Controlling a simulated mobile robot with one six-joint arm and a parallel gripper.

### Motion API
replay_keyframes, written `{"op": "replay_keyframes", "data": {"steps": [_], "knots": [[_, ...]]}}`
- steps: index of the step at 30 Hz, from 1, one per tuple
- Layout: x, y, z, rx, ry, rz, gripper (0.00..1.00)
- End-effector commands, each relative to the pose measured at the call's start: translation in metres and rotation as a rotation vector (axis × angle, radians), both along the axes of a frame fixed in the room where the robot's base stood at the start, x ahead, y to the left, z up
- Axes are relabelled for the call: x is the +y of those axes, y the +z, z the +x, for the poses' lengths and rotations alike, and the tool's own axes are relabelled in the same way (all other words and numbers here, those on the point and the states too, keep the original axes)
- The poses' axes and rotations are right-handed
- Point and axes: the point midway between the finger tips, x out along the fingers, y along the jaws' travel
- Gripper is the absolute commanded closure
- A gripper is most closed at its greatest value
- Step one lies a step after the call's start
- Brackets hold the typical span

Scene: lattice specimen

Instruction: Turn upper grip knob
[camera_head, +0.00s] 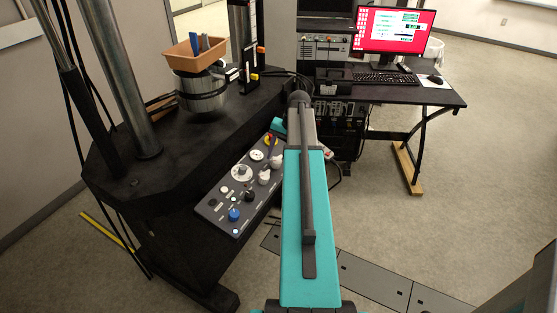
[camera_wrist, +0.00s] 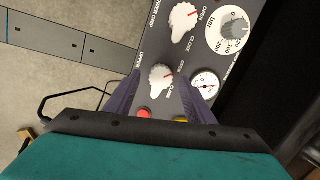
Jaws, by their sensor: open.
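The upper grip knob (camera_wrist: 162,77) is a white pointer knob with a red mark, on the dark control panel (camera_wrist: 235,70). In the wrist view it lies between the two dark fingers of my gripper (camera_wrist: 165,85). The fingers are open, one on each side of the knob, with a visible gap to it. I cannot tell how deep the fingertips reach. In the head view the knob (camera_head: 277,160) shows near the panel's far end, beside my arm. My gripper is mostly hidden there behind the arm.
A similar white lower grip knob (camera_wrist: 184,20) sits beyond it. Right of the knobs are a large dial (camera_wrist: 228,30) and a small gauge (camera_wrist: 206,82). A red button (camera_wrist: 144,113) and a yellow one are close to my gripper. A black testing machine (camera_head: 165,160) stands behind the panel.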

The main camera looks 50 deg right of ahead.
Motion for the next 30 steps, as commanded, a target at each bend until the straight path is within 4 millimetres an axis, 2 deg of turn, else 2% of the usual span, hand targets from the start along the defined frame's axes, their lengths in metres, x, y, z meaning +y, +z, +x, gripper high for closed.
{"op": "replay_keyframes", "data": {"steps": [21, 30], "knots": [[-0.016, 0.082, -0.017, 0.000, 0.000, -0.002, 0.51], [-0.020, 0.108, -0.022, 0.002, 0.002, 0.001, 0.51]]}}
